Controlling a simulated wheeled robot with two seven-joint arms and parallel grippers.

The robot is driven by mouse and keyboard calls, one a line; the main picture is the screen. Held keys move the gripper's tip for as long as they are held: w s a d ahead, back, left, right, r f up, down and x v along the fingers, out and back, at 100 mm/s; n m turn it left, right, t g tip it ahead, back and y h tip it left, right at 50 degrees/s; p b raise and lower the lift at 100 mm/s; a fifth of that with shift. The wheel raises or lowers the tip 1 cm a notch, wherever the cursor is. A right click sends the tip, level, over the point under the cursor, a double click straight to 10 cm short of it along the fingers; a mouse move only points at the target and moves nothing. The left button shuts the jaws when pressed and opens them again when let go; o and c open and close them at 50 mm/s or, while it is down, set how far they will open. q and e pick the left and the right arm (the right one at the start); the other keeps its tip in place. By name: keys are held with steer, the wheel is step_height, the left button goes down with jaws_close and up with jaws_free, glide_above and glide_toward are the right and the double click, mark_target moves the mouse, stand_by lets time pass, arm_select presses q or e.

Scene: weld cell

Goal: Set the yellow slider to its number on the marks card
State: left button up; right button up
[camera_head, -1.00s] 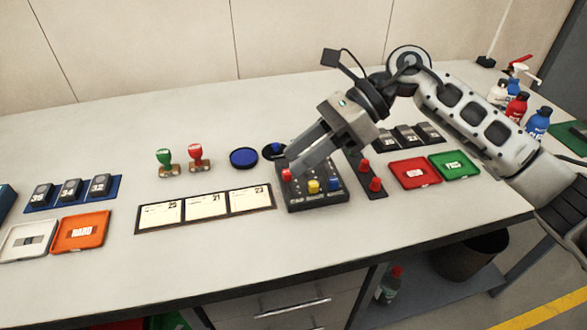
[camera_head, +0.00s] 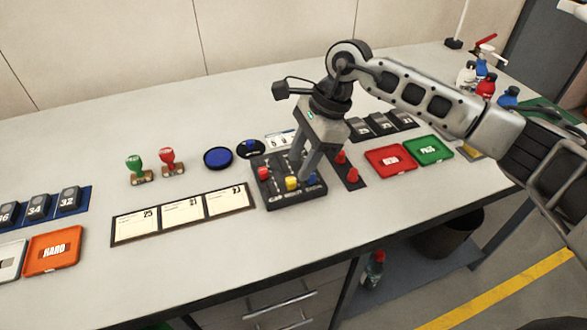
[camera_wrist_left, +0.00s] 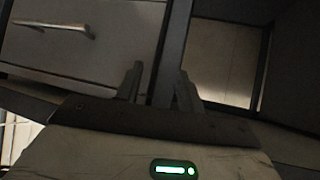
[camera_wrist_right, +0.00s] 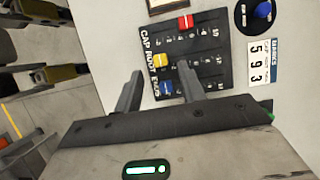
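The black slider panel (camera_head: 276,199) carries a red slider (camera_head: 264,174), a yellow slider (camera_head: 291,183) and a blue slider (camera_head: 310,182). My right gripper (camera_head: 304,175) points down over its yellow and blue side. In the right wrist view, that gripper (camera_wrist_right: 160,78) is open, with the yellow slider (camera_wrist_right: 160,61) just beyond the fingertips and the blue slider (camera_wrist_right: 167,87) showing between the fingers. Contact cannot be told. The marks card (camera_wrist_right: 262,63) beside the panel shows 5, 9, 3. My left gripper (camera_wrist_left: 158,80) is open and empty, low by the drawers.
A dark strip with red pieces (camera_head: 352,175) stands close right of the panel. A card holder (camera_head: 182,213) lies left. Red (camera_head: 389,162) and green trays (camera_head: 428,150) lie right. The table's front middle is clear.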

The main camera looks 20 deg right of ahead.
mark_target(291, 180)
arm_select(q)
steer(key=shift+w+a+r, duration=0.1)
steer(key=shift+w+r, duration=0.2)
steer(key=shift+w, duration=0.05)
arm_select(e)
steer(key=shift+x, duration=2.25)
steer(key=shift+c, duration=0.3)
